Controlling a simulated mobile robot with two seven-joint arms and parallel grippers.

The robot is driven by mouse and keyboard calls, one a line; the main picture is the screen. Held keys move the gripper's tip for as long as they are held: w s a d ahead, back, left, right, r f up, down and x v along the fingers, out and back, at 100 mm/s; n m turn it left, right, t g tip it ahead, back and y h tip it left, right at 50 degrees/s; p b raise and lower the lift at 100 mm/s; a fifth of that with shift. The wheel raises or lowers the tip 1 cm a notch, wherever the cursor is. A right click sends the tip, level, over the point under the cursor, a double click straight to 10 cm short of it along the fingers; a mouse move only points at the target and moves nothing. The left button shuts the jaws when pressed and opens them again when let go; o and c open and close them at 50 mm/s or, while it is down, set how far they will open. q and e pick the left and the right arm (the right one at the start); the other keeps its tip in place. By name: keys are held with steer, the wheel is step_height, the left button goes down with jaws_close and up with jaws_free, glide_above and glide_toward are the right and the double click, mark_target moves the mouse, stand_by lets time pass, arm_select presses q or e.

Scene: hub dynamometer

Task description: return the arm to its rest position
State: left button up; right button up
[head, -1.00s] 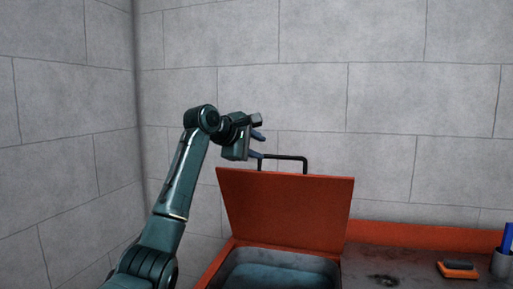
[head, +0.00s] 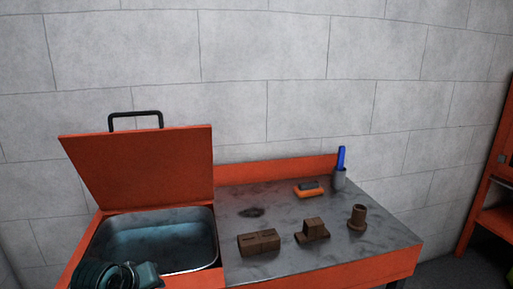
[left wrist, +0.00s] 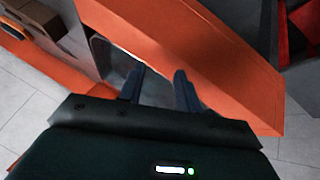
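My left gripper (left wrist: 158,88) shows in the left wrist view with its two dark fingers spread apart and nothing between them. Beyond the fingers are the orange lid (left wrist: 190,45) and part of the grey basin. In the head view the lid (head: 140,168) stands raised, with a black handle (head: 135,114) on its top edge. The open basin (head: 150,245) below holds bluish liquid. Part of my left arm shows at the lower left edge, in front of the basin; its gripper is not visible there. My right gripper is in neither view.
Brown blocks (head: 259,242) (head: 312,230) and a brown flanged cylinder (head: 357,217) stand on the grey worktop (head: 285,207). An orange-and-black brush (head: 308,189) and a grey cup (head: 339,179) with a blue item are at the back. An orange shelf (head: 490,195) stands far right.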

arm_select(q)
steer(key=s+d+f+m+g, duration=0.1)
steer(key=s+f+m, duration=0.2)
steer(key=s, duration=0.6)
steer(key=s+d+f+m+g, duration=0.1)
steer(key=s+f+m+g, duration=0.1)
steer(key=s, duration=0.7)
steer(key=s+d+f+m+g, duration=0.1)
steer(key=s+d+f+m, duration=0.15)
steer(key=s, duration=0.75)
steer(key=w+d+f+m+t+h, duration=0.1)
steer(key=w+d+f+t+h, duration=0.1)
steer(key=w+d+f+t, duration=0.3)
steer(key=shift+w+d+f+t, duration=0.35)
steer(key=shift+w+f+t, duration=0.5)
steer(key=shift+t, duration=0.25)
